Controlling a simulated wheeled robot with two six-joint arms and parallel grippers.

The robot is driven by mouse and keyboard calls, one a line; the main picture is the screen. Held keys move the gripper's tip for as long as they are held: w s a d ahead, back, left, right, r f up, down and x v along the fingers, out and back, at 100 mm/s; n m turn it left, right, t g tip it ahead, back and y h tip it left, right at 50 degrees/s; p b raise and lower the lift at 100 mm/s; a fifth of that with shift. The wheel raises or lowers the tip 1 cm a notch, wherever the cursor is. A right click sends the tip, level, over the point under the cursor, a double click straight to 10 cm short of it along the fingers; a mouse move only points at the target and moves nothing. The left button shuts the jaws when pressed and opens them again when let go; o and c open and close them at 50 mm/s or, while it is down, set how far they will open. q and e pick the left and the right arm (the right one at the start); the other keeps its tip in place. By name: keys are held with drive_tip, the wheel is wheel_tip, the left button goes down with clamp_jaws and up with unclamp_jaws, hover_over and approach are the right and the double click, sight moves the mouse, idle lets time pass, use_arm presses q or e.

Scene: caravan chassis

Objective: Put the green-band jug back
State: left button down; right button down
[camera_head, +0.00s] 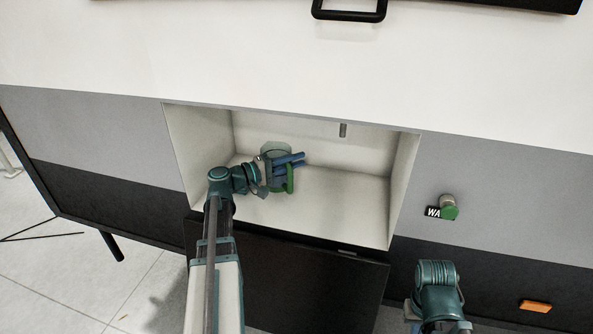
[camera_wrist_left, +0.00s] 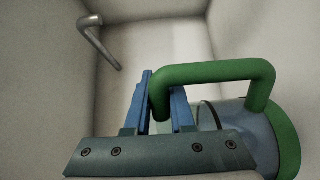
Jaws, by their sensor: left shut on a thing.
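The green-band jug (camera_head: 275,148) is inside the open recess in the side of the caravan, partly hidden by my gripper. It has a clear body and a green handle (camera_head: 290,179). My left gripper (camera_head: 299,160) reaches into the recess with its blue fingers shut on the handle. In the left wrist view the fingers (camera_wrist_left: 160,100) stand on both sides of the green handle (camera_wrist_left: 215,72), and the clear body with its green band (camera_wrist_left: 287,140) lies to the right. I cannot tell whether the jug touches the recess floor. My right arm shows at the lower right, without its gripper.
The pale recess (camera_head: 345,208) has free floor to the right of the jug. A grey spout (camera_head: 343,130) hangs from its top. A dark flap (camera_head: 300,285) hangs open below. A green-and-grey knob (camera_head: 448,208) with a label sits on the wall to the right.

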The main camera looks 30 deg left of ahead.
use_arm(q)
drive_tip(key=f+b, duration=0.3)
drive_tip(key=shift+w+f, duration=0.25)
drive_tip(key=shift+w, duration=0.1)
drive_tip(key=shift+f+b, duration=0.15)
drive_tip(key=shift+b, duration=0.2)
drive_tip(key=c, duration=0.8)
unclamp_jaws()
drive_tip(key=shift+o, duration=0.2)
drive_tip(key=v, duration=1.2)
